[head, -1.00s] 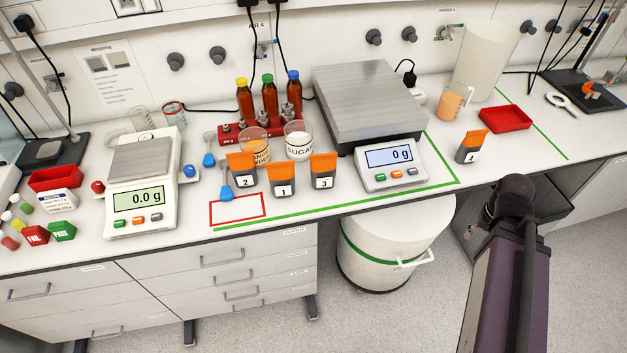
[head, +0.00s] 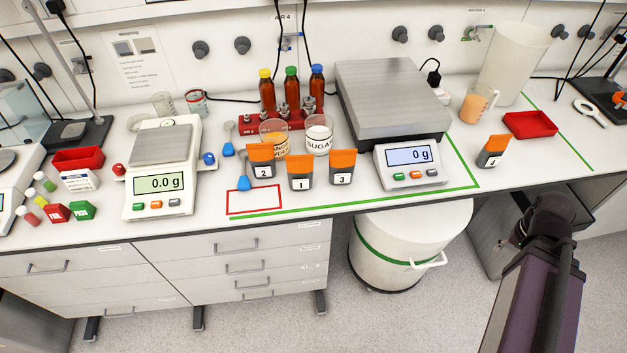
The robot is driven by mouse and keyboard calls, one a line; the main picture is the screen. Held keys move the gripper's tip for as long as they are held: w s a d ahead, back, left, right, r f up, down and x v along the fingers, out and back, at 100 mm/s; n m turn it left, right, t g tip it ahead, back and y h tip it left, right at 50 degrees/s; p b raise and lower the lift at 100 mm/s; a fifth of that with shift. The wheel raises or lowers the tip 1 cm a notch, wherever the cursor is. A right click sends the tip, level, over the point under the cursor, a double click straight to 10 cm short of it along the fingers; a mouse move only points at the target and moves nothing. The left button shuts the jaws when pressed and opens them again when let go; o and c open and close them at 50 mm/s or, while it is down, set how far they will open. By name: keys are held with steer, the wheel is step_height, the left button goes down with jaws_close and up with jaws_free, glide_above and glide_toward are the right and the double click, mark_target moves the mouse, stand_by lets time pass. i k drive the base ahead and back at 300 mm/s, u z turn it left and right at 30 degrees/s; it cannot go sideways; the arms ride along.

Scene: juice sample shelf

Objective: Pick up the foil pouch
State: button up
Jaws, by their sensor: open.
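Several small grey pouches with orange tops stand upright on the white bench in the head view. The pouch labelled 2 (head: 262,162) stands left of the pouch labelled 1 (head: 301,172). The pouch labelled 3 (head: 342,168) is just right of pouch 1. One more pouch (head: 493,151) stands apart at the right, in front of a red tray; its label is hard to read now. I cannot tell which one is the foil pouch. My arm shows at the lower right, over the floor in front of the bench, but no gripper fingers are visible.
A large scale (head: 410,165) and a small balance (head: 158,190) flank the pouches. Powder and sugar beakers (head: 319,138) and a bottle rack (head: 252,131) stand behind them. The red tray (head: 530,125) is at the right. A white bin (head: 400,240) stands below the bench edge.

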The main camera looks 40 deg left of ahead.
mark_target(300, 167)
steer(key=z, duration=0.05)
steer(key=k, duration=1.7)
steer(key=u, duration=1.45)
steer(key=i, duration=1)
steer(key=z, duration=0.05)
